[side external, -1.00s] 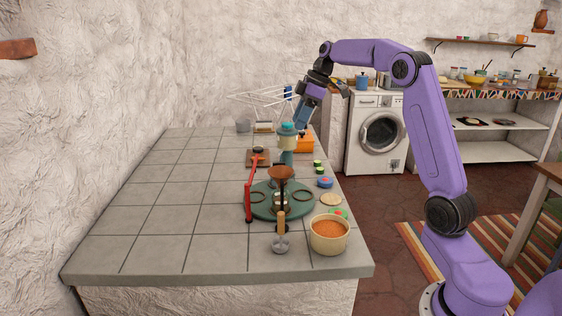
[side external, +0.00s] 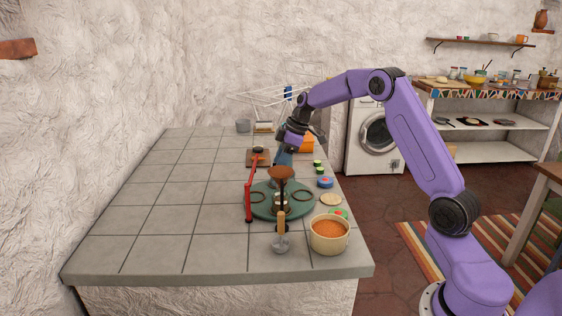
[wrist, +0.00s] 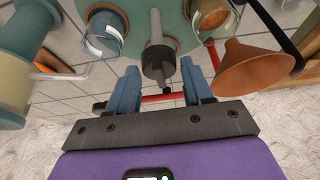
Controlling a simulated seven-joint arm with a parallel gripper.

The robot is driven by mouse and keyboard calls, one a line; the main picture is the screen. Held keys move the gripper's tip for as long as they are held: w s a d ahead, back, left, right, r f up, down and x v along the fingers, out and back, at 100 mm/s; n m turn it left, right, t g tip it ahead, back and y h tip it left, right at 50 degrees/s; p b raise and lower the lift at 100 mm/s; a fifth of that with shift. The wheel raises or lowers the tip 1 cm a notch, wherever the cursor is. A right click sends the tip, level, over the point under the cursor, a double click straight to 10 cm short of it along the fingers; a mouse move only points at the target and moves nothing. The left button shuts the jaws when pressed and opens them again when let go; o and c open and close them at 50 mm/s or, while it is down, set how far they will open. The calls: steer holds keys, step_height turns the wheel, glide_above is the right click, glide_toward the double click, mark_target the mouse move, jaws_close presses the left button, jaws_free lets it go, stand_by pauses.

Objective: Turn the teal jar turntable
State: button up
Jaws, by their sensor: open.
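The teal turntable (side external: 303,207) is a flat round disc on the tiled counter. It carries dark rings and a middle post. In the wrist view the turntable (wrist: 180,14) fills the top, with a clear glass jar (wrist: 103,36) left of the grey post (wrist: 157,58) and another jar (wrist: 214,18) to its right. My gripper (side external: 284,157) is above the counter behind the disc in the side view. In the wrist view my gripper (wrist: 160,88) is open and empty, its blue fingers apart below the post's end. Contact with the disc cannot be told.
A brown funnel (side external: 281,172) stands by the disc and shows close at right in the wrist view (wrist: 252,68). A red bar (side external: 249,199) stands at the disc's left. A pot of orange contents (side external: 329,234) is front right. The counter's left side is clear.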

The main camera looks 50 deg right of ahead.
jaws_close()
steer(key=shift+n, duration=0.4)
steer(key=shift+w+d+n+g+y, duration=0.1)
steer(key=shift+n+g+y, duration=0.45)
steer(key=shift+n, duration=1.05)
steer(key=shift+w+n+g, duration=0.15)
steer(key=shift+n+g, duration=0.8)
steer(key=shift+n, duration=1.35)
steer(key=shift+w+n+g, duration=0.1)
steer(key=shift+n+g, duration=0.8)
steer(key=shift+n, duration=1.5)
steer(key=shift+w+n+g+h, duration=0.1)
steer(key=shift+n+g+h, duration=0.45)
steer(key=shift+n, duration=1.45)
steer(key=shift+n+g, duration=0.25)
steer(key=shift+n, duration=0.15)
